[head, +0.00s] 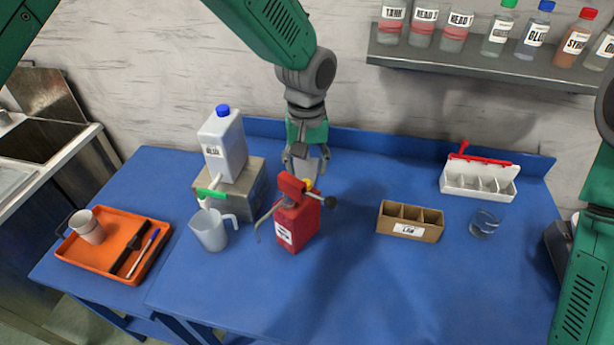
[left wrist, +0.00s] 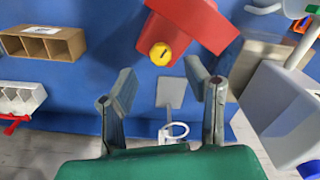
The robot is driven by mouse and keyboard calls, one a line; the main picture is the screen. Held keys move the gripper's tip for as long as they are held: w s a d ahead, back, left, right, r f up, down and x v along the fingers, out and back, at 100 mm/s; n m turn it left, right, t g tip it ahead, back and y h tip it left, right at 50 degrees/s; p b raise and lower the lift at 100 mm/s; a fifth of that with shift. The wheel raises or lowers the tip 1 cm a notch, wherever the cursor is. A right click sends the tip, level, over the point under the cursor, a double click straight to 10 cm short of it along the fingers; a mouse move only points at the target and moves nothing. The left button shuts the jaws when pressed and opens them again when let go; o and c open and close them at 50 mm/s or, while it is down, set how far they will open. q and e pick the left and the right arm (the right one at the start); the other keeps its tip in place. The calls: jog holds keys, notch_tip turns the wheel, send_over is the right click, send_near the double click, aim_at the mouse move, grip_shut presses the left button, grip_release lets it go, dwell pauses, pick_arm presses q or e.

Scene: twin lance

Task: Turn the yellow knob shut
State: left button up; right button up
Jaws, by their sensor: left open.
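The yellow knob (head: 309,184) shows as a small patch on the far side of a red can-like device (head: 297,222) on the blue table, mostly hidden in the head view. In the left wrist view the knob (left wrist: 160,53) is a round yellow disc with a small dark mark, on the red body (left wrist: 195,22). My left gripper (head: 306,158) is above and behind the red device. Its two fingers (left wrist: 160,82) are apart with nothing between them, and the knob lies just beyond their tips, apparently untouched. My right gripper is out of view.
A grey box (head: 250,190) bears a white jug (head: 222,146) with a green tap, left of the red device. A clear pitcher (head: 209,232) stands close by. A cardboard divider box (head: 409,219) is to the right. The front middle of the table is clear.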

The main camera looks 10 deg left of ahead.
aim_at(307, 182)
pick_arm(q)
notch_tip(307, 182, up, 8)
jog(key=shift+f, duration=0.25)
dwell(0.4)
